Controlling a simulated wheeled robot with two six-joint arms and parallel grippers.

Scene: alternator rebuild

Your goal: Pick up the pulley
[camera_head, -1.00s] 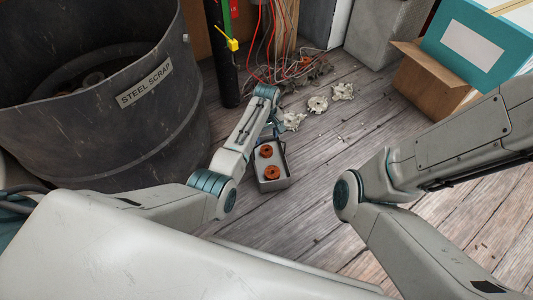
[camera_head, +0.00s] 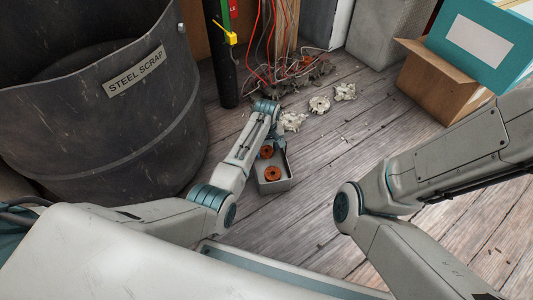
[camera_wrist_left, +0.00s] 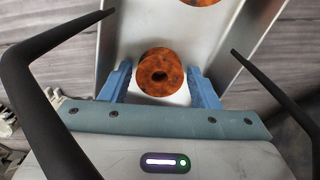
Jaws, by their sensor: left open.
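Two rusty orange, round parts with centre holes, which look like pulleys, lie in a grey metal tray (camera_head: 273,186) on the floor. The far pulley (camera_head: 266,151) is closer to my left gripper; the near pulley (camera_head: 272,173) is at the tray's near end. My left gripper (camera_head: 275,137) reaches down at the tray's far end, its fingertips partly hidden. In the left wrist view, the open blue fingers (camera_wrist_left: 161,84) stand on either side of one pulley (camera_wrist_left: 160,72), with gaps visible. Another is cut off at the top edge. My right gripper is out of frame.
A large dark steel scrap bin (camera_head: 120,130) stands left of my left arm. Pale metal parts (camera_head: 319,104) and tangled wires (camera_head: 290,80) lie beyond the tray. Cardboard and teal boxes (camera_head: 435,85) stand at the right.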

